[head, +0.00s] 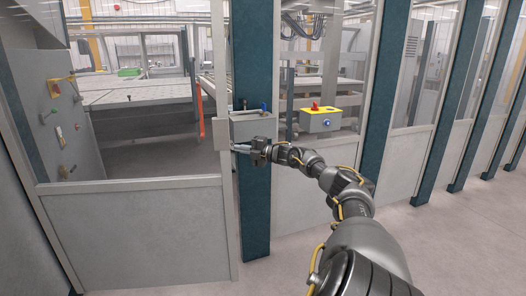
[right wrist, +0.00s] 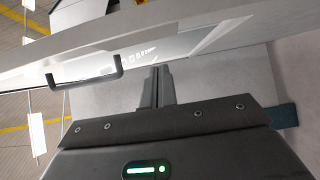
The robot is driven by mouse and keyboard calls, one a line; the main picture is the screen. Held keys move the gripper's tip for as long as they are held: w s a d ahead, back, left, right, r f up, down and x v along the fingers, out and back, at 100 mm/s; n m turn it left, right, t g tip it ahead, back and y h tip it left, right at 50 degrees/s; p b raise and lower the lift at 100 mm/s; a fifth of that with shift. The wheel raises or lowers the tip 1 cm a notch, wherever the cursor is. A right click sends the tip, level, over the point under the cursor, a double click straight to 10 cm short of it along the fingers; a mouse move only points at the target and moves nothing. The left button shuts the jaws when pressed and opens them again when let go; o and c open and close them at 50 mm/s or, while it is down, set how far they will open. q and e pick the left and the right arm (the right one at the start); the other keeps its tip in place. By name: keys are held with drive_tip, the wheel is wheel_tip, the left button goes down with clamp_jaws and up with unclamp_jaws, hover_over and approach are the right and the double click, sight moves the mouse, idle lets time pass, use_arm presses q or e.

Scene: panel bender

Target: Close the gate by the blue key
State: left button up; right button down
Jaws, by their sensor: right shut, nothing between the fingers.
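The gate (head: 140,232) stands at the left in the head view, with a grey frame, a clear upper pane and a solid lower panel. Its right edge, with a light grey plate (head: 221,134), is beside the teal post (head: 255,205); any small gap is hard to judge. A grey lock box (head: 252,126) sits on the post, with the blue key (head: 263,106) at its top right. My right gripper (head: 238,148) is shut and empty, just below the box at the gate's edge. In the right wrist view its fingers (right wrist: 157,88) point at a pale frame; contact is unclear.
A yellow-topped box with a red button (head: 317,108) is behind the pane right of the post. A dark U-shaped handle (right wrist: 86,79) shows in the right wrist view. More teal posts and panels run right; the floor (head: 450,240) there is clear.

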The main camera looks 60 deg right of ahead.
use_arm(q)
drive_tip(key=shift+s+a+f+p, duration=0.2)
drive_tip(key=shift+s+a, duration=0.05)
drive_tip(key=shift+s, duration=0.2)
drive_tip(key=shift+s+a+f+p, duration=0.2)
drive_tip(key=shift+s, duration=0.25)
use_arm(e)
drive_tip(key=s+d, duration=0.2)
drive_tip(key=s, duration=0.4)
drive_tip(key=shift+s+d, duration=0.35)
drive_tip(key=shift+d, duration=0.05)
